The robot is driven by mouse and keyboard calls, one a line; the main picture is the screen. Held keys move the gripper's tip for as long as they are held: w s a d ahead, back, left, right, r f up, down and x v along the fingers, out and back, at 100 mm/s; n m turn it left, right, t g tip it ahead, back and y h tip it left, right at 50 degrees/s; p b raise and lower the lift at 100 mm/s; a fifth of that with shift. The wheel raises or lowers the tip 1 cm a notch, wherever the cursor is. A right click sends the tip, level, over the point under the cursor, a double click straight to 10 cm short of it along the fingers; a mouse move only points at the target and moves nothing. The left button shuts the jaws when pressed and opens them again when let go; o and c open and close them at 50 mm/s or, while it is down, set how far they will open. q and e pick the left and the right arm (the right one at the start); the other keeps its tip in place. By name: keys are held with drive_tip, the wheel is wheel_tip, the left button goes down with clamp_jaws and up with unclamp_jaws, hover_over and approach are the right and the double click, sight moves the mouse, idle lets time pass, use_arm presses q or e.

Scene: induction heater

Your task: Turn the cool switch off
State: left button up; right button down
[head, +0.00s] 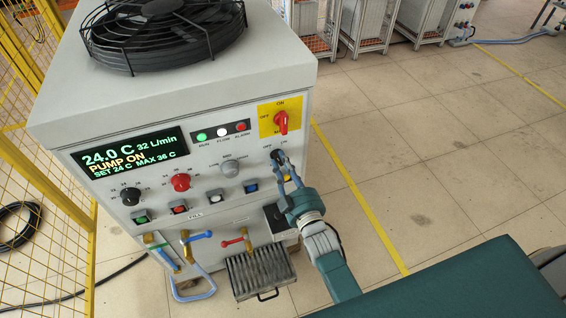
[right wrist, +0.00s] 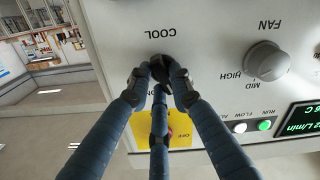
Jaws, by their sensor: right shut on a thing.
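The cool switch is a small black knob (head: 277,154) on the right side of the machine's front panel, below the red rotary switch. In the right wrist view the same black knob (right wrist: 159,66) sits under the printed word COOL. My right gripper (head: 284,172) is at the panel with its fingers closed around this knob. In the right wrist view two fingertips flank the knob and a third finger reaches it from below. The fingers hide part of the knob and its labels, so its exact setting cannot be told. My left gripper is out of view.
A grey fan knob (right wrist: 266,62) sits beside the switch. The red rotary switch (head: 281,122) on its yellow plate is just above. The display (head: 128,158) reads 24.0 C and PUMP ON. Coloured valve handles (head: 196,237) and a drip grate (head: 260,272) stick out below.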

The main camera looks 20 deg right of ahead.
drive_tip(key=shift+n, duration=0.6)
drive_tip(key=c, duration=1.5)
unclamp_jaws()
drive_tip(key=shift+c, duration=0.2)
drive_tip(key=s, duration=1.2)
drive_tip(key=shift+d, duration=0.15)
